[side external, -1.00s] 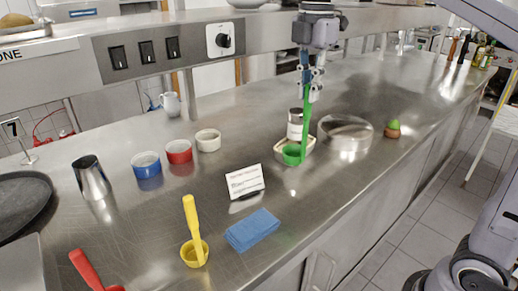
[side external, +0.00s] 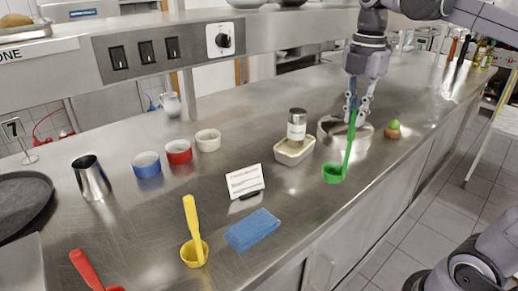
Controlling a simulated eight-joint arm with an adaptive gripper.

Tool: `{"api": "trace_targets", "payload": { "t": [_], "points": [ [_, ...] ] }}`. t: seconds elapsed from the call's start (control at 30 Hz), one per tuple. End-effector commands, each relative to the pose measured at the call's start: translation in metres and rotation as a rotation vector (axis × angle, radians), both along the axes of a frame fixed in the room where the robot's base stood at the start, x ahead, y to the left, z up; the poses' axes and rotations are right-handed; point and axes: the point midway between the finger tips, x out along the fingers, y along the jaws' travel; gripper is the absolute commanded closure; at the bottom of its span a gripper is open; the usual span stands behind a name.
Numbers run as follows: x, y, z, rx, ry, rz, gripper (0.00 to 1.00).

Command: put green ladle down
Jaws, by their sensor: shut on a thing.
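The green ladle (side external: 347,150) hangs nearly upright with its handle in my gripper (side external: 357,104), slightly tilted. Its bowl (side external: 333,173) is at the lower end, close to the steel counter, to the right of the cream tray. I cannot tell whether the bowl touches the counter. My gripper points down and is shut on the upper handle. The round steel dish is just behind the ladle.
The cream tray (side external: 288,158) has a lidded jar (side external: 297,126) at its back. The round steel dish (side external: 329,130) and a small potted cactus (side external: 392,130) stand near. Counter front of the bowl is bare.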

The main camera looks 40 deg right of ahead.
Motion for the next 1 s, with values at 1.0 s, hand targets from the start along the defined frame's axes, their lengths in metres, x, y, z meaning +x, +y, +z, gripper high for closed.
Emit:
{"api": "trace_targets", "payload": {
  "t": [1.0],
  "points": [
    [0.032,0.047,-0.074,0.0,0.0,-0.001,1.0]
  ]
}}
